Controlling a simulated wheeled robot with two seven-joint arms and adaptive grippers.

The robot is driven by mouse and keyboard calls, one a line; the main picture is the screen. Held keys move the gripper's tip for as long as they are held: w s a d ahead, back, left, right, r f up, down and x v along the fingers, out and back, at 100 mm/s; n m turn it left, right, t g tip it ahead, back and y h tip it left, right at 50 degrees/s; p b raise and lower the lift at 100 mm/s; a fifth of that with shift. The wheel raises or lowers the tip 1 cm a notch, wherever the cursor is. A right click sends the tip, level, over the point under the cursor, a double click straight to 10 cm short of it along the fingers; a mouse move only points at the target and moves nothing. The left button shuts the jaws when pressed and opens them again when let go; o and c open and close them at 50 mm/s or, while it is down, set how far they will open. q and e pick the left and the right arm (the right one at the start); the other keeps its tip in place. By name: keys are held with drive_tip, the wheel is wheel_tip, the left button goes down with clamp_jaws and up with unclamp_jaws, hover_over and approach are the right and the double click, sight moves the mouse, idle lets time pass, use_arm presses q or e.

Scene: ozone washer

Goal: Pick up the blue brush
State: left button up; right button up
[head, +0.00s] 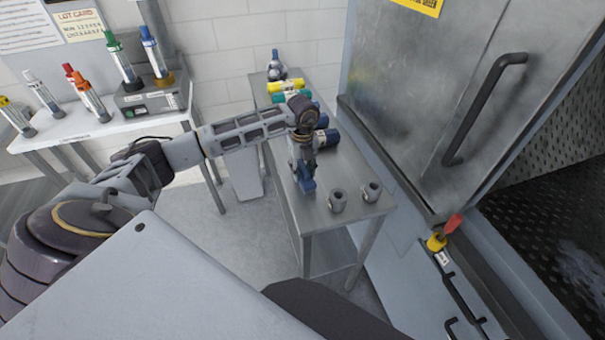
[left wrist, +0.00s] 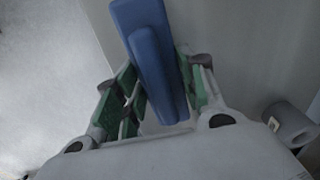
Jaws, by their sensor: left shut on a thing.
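My left gripper (head: 304,172) reaches over the metal side table (head: 320,228) and points down. It is shut on a blue brush (head: 308,185), whose blue part shows below the fingers. The left wrist view shows the long blue piece (left wrist: 155,60) between the green-padded fingers of the left gripper (left wrist: 150,88). Whether the brush touches the table top cannot be told, and its far end is hidden. My right gripper is not in view.
A steel cabinet door (head: 440,90) stands to the right. A white table (head: 100,125) with several coloured tubes is left.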

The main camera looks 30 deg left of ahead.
sight(303, 166)
use_arm(q)
wheel_tip(303, 166, up, 8)
drive_tip(key=shift+r+b, duration=0.2)
drive_tip(key=shift+b, duration=0.35)
drive_tip(key=shift+r, duration=0.85)
drive_tip(key=o, duration=0.5)
drive_tip(key=shift+c, duration=1.4)
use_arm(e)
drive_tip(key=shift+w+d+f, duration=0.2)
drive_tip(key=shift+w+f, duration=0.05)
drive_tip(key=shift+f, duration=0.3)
use_arm(q)
drive_tip(key=shift+s+f, duration=0.1)
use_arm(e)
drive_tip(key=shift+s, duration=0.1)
